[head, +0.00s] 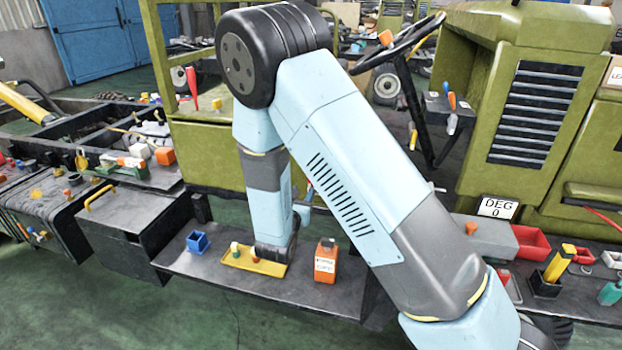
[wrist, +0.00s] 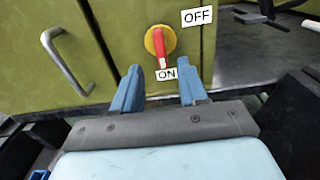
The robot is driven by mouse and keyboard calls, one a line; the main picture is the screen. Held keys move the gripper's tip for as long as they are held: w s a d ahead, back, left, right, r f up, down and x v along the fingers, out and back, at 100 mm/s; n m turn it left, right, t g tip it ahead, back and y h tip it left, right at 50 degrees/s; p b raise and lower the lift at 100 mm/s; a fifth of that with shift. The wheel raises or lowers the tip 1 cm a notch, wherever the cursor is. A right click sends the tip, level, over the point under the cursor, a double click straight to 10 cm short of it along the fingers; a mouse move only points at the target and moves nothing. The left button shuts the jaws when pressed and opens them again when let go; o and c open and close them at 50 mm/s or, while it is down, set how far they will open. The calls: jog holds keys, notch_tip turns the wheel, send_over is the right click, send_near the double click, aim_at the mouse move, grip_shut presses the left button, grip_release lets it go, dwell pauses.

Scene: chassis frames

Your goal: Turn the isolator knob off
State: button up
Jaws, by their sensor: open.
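The isolator knob (wrist: 159,41) is a red handle on a round yellow plate, on the olive-green panel in the wrist view. Its handle points down, slightly tilted, toward the ON label (wrist: 166,74). The OFF label (wrist: 197,17) is up and to the right of it. My gripper (wrist: 158,85) is open, with its two blue fingers just below the knob in the picture, one on each side of the ON label. Nothing is between the fingers.
A metal pull handle (wrist: 67,60) is left of the knob. In the head view, a yellow tray (head: 240,262), a blue cup (head: 197,242) and an orange container (head: 326,262) stand on the dark running board below my arm. A steering wheel (head: 405,40) is behind.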

jog(key=x, duration=0.9)
jog(key=shift+w+d, duration=0.1)
jog(key=shift+w, duration=0.3)
grip_shut()
